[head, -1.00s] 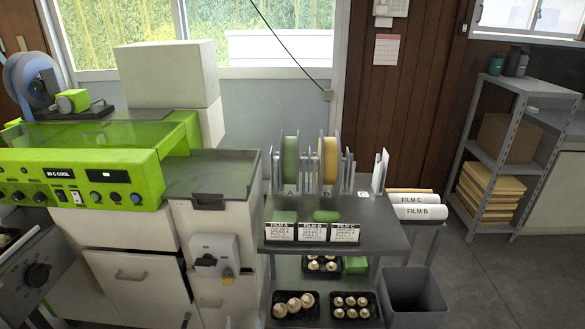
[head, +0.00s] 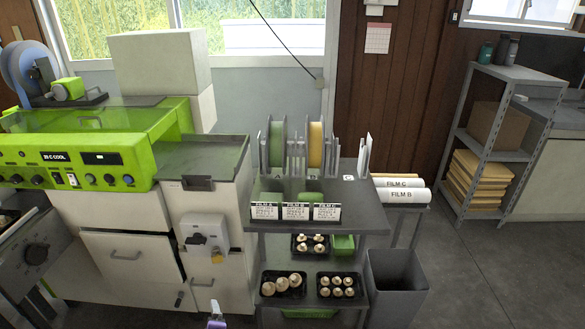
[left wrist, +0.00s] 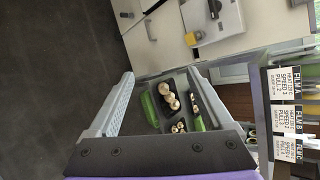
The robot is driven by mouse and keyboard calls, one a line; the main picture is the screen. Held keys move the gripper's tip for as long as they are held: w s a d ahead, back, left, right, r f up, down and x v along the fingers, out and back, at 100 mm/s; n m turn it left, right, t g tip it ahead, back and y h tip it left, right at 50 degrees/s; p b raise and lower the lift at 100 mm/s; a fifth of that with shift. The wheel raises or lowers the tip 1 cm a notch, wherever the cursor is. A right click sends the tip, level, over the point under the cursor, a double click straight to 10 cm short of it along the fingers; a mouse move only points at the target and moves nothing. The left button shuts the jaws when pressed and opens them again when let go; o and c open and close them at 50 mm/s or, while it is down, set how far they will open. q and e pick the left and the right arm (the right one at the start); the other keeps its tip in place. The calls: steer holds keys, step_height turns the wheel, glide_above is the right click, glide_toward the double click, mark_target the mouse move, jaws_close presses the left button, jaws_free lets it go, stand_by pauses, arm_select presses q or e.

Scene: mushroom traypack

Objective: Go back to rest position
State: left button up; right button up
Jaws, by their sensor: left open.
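My left gripper (left wrist: 160,72) shows in the left wrist view with two grey fingers spread apart and nothing between their tips. A small purple and grey part of my left arm or gripper (head: 216,318) shows at the bottom edge of the head view, in front of the machine and left of the cart. Beyond the fingers in the wrist view are black trays of mushrooms (left wrist: 170,98) on the cart's shelves. My right gripper is in neither view.
A grey cart (head: 352,220) holds film cards, spools and mushroom trays (head: 284,284). A grey bin (head: 396,262) stands right of it. The green-fronted machine (head: 75,170) fills the left. Open floor (head: 480,285) lies at the right, before a metal shelf (head: 490,72).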

arm_select(q)
steer(key=s+d+r+n+g+h, duration=0.1)
steer(key=s+d+n+g+h, duration=0.15)
steer(key=s+n, duration=0.8)
steer(key=s+d+r+n+g+h, duration=0.1)
steer(key=s+r+n+g+h, duration=0.15)
steer(key=s+n, duration=0.8)
step_height(320, 180, up, 17)
steer(key=w+m+p, duration=0.1)
steer(key=m+p, duration=0.1)
steer(key=p, duration=1.3)
steer(key=shift+a+y+p, duration=0.15)
steer(key=shift+y+p, duration=0.15)
steer(key=shift+p, duration=0.05)
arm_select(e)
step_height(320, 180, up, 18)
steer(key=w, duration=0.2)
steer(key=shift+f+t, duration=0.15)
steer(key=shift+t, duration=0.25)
arm_select(q)
steer(key=shift+f, duration=0.1)
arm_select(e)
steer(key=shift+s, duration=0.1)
arm_select(q)
steer(key=shift+a, duration=0.1)
